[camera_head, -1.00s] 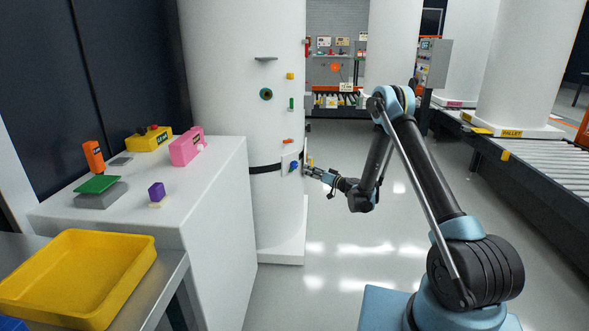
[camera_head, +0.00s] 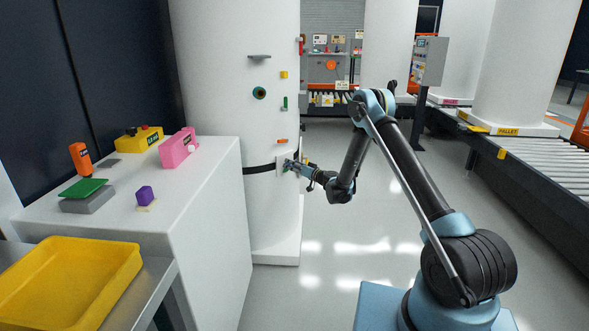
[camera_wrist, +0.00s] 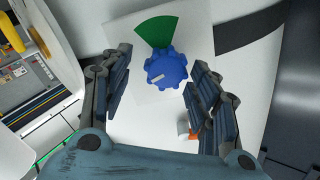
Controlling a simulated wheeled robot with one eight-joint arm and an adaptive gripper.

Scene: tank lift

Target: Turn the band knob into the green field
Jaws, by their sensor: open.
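The band knob (camera_wrist: 166,71) is blue and notched, with a pale pointer mark on its face. It sits on a white plate (camera_wrist: 122,62) on the black band of the white column. A green field (camera_wrist: 158,31) fans out above the knob in the wrist view. The pointer mark lies toward the knob's lower left, away from the green field. My gripper (camera_wrist: 154,88) is open, with one finger on each side of the knob and gaps showing. In the head view my gripper (camera_head: 292,166) is at the plate and hides most of the knob.
The white column (camera_head: 225,100) carries several small fittings above the band. A white cabinet (camera_head: 205,210) with coloured items stands left of it. A yellow tray (camera_head: 75,280) is at the lower left. The floor right of the column is clear.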

